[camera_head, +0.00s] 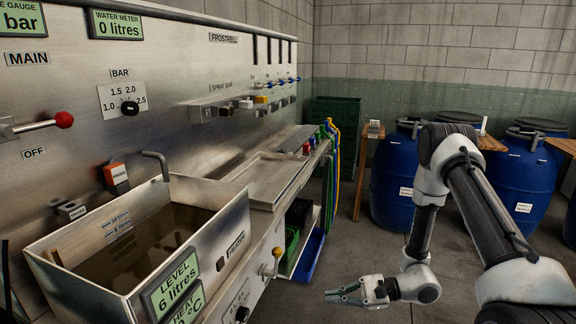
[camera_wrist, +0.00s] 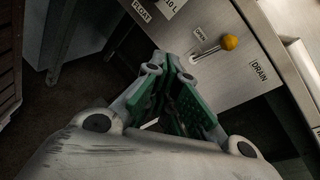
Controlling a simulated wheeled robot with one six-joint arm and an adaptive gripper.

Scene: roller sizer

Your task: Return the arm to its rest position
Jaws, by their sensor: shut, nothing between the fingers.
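My arm (camera_head: 435,190) reaches down from the right side of the head view, bent at the elbow. My gripper (camera_head: 335,294) hangs low over the floor, in front of the steel machine's lower front and to the right of it. In the wrist view my gripper (camera_wrist: 172,62) shows its green pads close together at the tips. It is shut with nothing held. The wrist view looks at a steel front panel with a yellow-knobbed lever (camera_wrist: 229,42) beside a DRAIN label; the fingertips appear just below and left of it.
The steel machine (camera_head: 170,60) fills the left side, with an open water tank (camera_head: 235,222) and a tray (camera_head: 270,181). A blue tray (camera_head: 309,254) sits low under it. Blue barrels (camera_head: 521,180) and wooden tables (camera_head: 362,165) stand behind my arm. Floor between machine and barrels is clear.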

